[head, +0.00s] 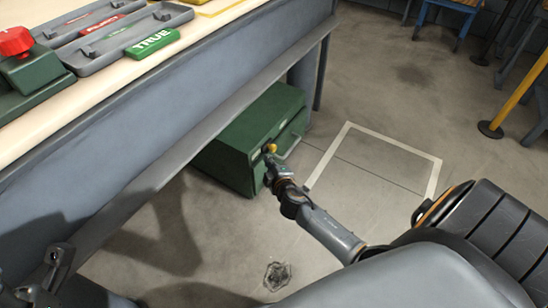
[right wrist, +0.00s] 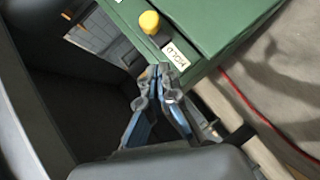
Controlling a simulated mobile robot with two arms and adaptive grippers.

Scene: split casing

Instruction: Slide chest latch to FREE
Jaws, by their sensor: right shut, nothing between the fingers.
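The green chest (head: 238,128) stands on the floor under the bench, and its top corner shows in the right wrist view (right wrist: 215,25). The latch's yellow knob (head: 272,147) sits on the chest and also shows in the right wrist view (right wrist: 149,22). A white label (right wrist: 174,55) beside the knob reads HOLD, upside down in that view. No FREE label is readable. My right gripper (right wrist: 158,72) is shut and empty, its tips close to the label and a little short of the knob. My left gripper (head: 56,262) is at the lower left, far from the chest; its fingers are unclear.
The bench (head: 200,90) overhangs the chest. Trays (head: 110,32), a green TRUE block (head: 152,43) and a red-knobbed green box (head: 30,70) are on top. A white floor outline (head: 436,175) lies right of the chest, on clear floor. A yellow post (head: 515,95) stands far right.

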